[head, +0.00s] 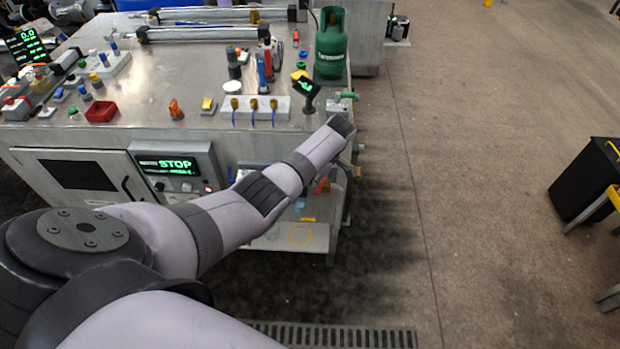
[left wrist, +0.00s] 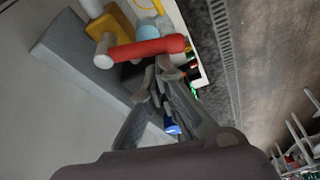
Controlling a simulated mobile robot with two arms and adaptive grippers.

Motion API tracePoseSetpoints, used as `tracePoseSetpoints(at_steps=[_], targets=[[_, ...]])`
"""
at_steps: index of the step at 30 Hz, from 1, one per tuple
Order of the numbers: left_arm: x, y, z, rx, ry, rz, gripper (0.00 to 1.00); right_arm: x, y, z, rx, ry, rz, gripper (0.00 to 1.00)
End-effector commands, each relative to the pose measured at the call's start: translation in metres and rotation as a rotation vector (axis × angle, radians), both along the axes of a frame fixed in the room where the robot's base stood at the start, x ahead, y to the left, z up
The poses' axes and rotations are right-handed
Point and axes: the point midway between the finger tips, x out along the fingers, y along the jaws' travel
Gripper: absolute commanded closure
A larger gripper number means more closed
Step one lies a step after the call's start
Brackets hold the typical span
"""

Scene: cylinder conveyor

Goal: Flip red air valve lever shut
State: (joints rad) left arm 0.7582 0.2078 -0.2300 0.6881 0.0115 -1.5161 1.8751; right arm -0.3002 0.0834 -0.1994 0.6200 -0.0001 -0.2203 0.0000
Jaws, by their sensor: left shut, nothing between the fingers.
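The red valve lever (left wrist: 150,48) lies across the upper middle of the left wrist view, roughly level in the picture. It joins a yellow valve body (left wrist: 120,22) with pale pipe ends. In the head view the red lever (head: 321,187) shows small at the table's right end, below the top and beside my arm. My left gripper (left wrist: 158,84) is shut and empty, its fingertips close to the lever. I cannot tell whether they touch it. In the head view the gripper is mostly hidden behind my left wrist. My right gripper is not in view.
The metal table (head: 150,75) carries a green gas bottle (head: 331,45), a red tray (head: 101,111) and several fittings. A control box (head: 178,167) showing STOP is on its front. A black bin (head: 585,180) stands at far right. The floor between is clear.

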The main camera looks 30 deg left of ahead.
Motion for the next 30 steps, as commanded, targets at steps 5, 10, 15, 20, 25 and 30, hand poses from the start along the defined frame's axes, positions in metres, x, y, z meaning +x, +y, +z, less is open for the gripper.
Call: tracePoseSetpoints(at_steps=[5,10,15,20,25,30], targets=[[0.0,-0.008,0.0,-0.004,-0.001,0.129,1.0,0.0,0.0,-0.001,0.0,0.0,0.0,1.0],[-0.001,-0.012,0.0,-0.001,-0.002,0.176,1.0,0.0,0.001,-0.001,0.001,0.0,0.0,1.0],[-0.001,-0.015,0.0,-0.002,-0.001,0.174,1.0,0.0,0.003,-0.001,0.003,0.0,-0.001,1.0],[-0.001,-0.016,0.0,0.0,-0.001,0.173,1.0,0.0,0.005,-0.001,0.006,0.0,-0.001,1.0],[-0.001,-0.016,0.0,0.0,-0.001,0.173,1.0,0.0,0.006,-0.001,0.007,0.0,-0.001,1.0],[-0.001,-0.016,0.0,-0.001,-0.001,0.172,1.0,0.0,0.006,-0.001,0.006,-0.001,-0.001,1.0]])
